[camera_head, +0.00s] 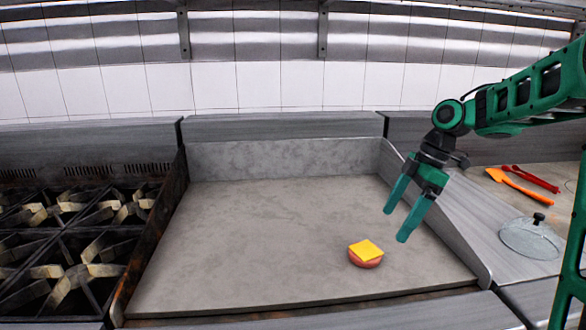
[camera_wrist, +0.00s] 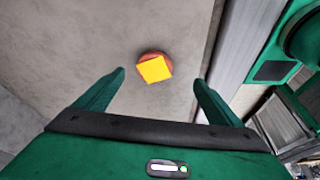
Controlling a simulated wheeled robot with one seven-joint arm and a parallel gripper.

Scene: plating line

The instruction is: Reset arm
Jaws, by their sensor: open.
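My gripper (camera_head: 398,216) is green, with two fingers spread apart and nothing between them. It hangs above the right part of the grey griddle (camera_head: 250,230), up and to the right of a patty with cheese. The reddish-brown round patty (camera_head: 366,263) lies on the griddle with a yellow square slice of cheese (camera_head: 366,249) on top. In the wrist view, the fingers (camera_wrist: 158,78) are open, and the cheese (camera_wrist: 155,69) on the patty (camera_wrist: 142,56) shows beyond the fingertips, apart from them.
A stove with black grates (camera_head: 60,240) stands left of the griddle. On the right counter lie an orange spatula (camera_head: 515,184), red tongs (camera_head: 535,180) and a round clear lid (camera_head: 531,238) with a black knob. The griddle's left and middle are clear.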

